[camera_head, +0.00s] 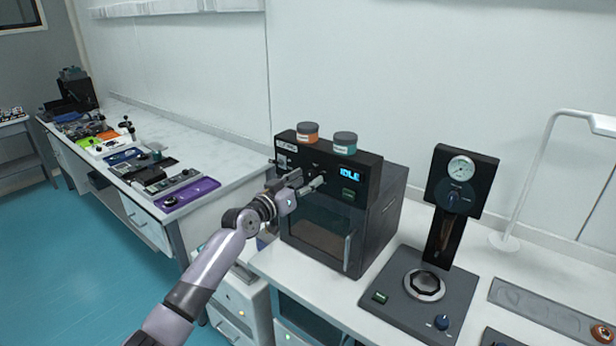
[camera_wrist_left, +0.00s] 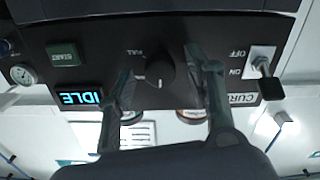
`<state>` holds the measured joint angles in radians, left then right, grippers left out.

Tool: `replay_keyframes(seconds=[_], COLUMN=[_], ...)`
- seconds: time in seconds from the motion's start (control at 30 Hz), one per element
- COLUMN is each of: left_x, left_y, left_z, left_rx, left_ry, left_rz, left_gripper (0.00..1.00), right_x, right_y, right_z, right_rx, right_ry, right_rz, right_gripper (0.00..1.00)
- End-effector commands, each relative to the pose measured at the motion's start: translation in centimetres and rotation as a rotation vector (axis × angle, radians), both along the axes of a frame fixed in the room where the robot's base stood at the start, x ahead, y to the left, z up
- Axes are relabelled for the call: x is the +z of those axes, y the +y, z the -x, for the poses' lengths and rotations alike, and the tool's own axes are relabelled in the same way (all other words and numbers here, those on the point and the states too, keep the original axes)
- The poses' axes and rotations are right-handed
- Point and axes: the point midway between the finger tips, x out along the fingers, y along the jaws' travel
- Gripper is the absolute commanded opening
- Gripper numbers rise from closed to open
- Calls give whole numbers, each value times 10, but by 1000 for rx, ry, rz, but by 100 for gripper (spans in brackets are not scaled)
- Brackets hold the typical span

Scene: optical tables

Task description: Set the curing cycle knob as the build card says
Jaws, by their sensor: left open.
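The curing oven (camera_head: 323,222) is a black box with a glass-fronted door and a control panel. Its display (camera_head: 349,173) reads IDLE. In the left wrist view, where the picture is upside down, the round black knob (camera_wrist_left: 160,70) sits on the panel beside a FULL label. My left gripper (camera_head: 312,183) is at the panel. In the left wrist view its open fingers (camera_wrist_left: 165,85) stand on either side of the knob; whether they touch it I cannot tell. In the head view the gripper hides the knob. I cannot make out a build card.
A green START button (camera_wrist_left: 64,54) and an ON/OFF toggle (camera_wrist_left: 264,68) flank the knob. An orange-labelled jar (camera_head: 307,133) and a teal-labelled jar (camera_head: 345,143) stand on the oven. A press-like device with a dial (camera_head: 460,168) stands to the right.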

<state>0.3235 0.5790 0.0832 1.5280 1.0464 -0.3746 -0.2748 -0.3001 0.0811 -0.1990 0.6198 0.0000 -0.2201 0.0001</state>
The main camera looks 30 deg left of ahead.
Motion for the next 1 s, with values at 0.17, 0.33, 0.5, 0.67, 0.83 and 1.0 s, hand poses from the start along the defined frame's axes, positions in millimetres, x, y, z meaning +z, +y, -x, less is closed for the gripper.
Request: replay_keyframes(seconds=[0.17, 0.33, 0.5, 0.67, 0.83, 1.0], left_x=[1, 0, 0, 0, 0, 0], left_y=[-1, -1, -1, -1, -1, -1], left_z=[-11, -13, -13, -12, -12, -12], left_rx=[1, 0, 0, 0, 0, 0], left_ry=[-1, 0, 0, 0, 0, 0], left_rz=[0, -1, -1, -1, -1, -1], left_gripper=[48, 48, 45, 34, 23, 12], right_x=[2, 2, 2, 2, 2, 2], right_y=[0, 0, 0, 0, 1, 1], right_z=[0, 0, 0, 0, 0, 0], right_rx=[0, 0, 0, 1, 1, 1], right_ry=[0, 0, 0, 0, 0, 0], right_rz=[0, 0, 0, 0, -1, -1], right_gripper=[0, 0, 0, 0, 0, 0])
